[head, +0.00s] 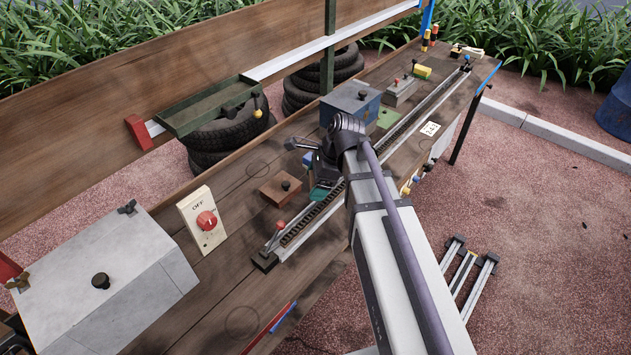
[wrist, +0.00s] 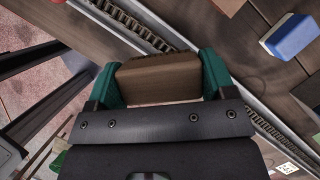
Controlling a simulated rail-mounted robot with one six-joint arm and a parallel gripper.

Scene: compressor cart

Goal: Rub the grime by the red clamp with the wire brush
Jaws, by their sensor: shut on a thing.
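My gripper (head: 321,190) is over the middle of the bench, beside the long chain rail. In the wrist view its two green fingers (wrist: 160,80) are shut on a brown wooden block (wrist: 158,74), which looks like the back of the wire brush; no bristles show. A red clamp (head: 138,132) sits on the white strip of the back board, at the left and well away from my gripper. I cannot clearly make out the grime beside it; the board there is dark and streaky.
A green tray (head: 208,106) juts out right of the clamp. An OFF switch box (head: 203,221), a grey box (head: 110,285) and a knobbed wooden block (head: 280,189) stand on the bench (head: 190,325). A blue-and-white block (wrist: 290,37) lies near my gripper. The chain rail (head: 312,215) runs along the bench.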

